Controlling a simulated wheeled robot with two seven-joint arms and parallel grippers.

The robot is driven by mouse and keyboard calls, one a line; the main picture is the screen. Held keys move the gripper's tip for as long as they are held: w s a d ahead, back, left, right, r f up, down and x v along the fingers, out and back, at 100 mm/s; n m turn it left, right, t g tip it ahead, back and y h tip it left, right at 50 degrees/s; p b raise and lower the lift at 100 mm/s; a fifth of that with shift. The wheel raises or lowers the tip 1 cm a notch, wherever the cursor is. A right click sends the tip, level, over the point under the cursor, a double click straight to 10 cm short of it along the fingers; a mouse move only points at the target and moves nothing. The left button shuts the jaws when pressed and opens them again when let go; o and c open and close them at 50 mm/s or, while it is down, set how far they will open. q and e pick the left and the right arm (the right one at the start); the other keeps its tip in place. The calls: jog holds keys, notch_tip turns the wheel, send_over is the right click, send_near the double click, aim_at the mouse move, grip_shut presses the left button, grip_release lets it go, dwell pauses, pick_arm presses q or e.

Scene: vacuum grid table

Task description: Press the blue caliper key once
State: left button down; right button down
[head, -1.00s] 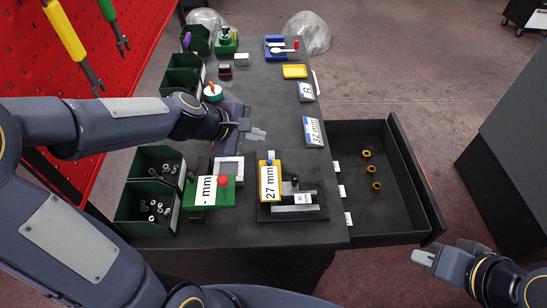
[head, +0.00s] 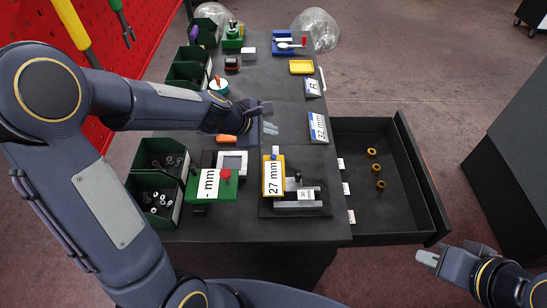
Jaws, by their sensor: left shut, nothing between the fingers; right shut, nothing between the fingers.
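A yellow display plate (head: 273,178) reads "27 mm" and stands over a dark fixture right of centre. A small blue key (head: 275,151) shows at its top edge. A green plate (head: 201,190) reading "- mm", with a red round button (head: 225,174), stands to its left. My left gripper (head: 271,129) is shut and empty, above the table just beyond the blue key in the picture. I see no contact with the key. My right gripper (head: 428,258) is shut and empty, off the table at the lower right.
A blue-edged "32 mm" card (head: 318,127) lies to the right of my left gripper. An orange piece (head: 227,140) lies partly beside a dark blue object under my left arm. Green bins (head: 150,200) line the left side. An open drawer (head: 365,220) holds yellow rings.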

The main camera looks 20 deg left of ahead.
pick_arm(q)
jog(key=b, duration=0.7)
send_over(270, 160)
notch_tip(270, 160, down, 8)
jog(key=shift+r, duration=0.25)
jog(key=shift+f, duration=0.1)
dwell(1.2)
jog(key=shift+f, duration=0.3)
jog(key=shift+f+b, duration=0.4)
jog(key=shift+b, duration=0.15)
dwell(0.4)
jog(key=shift+r, duration=0.15)
jog(key=shift+r+p, duration=0.7)
jog(key=shift+p, duration=0.1)
notch_tip(270, 160, up, 5)
jog(key=p, duration=0.4)
jog(key=shift+p, duration=0.4)
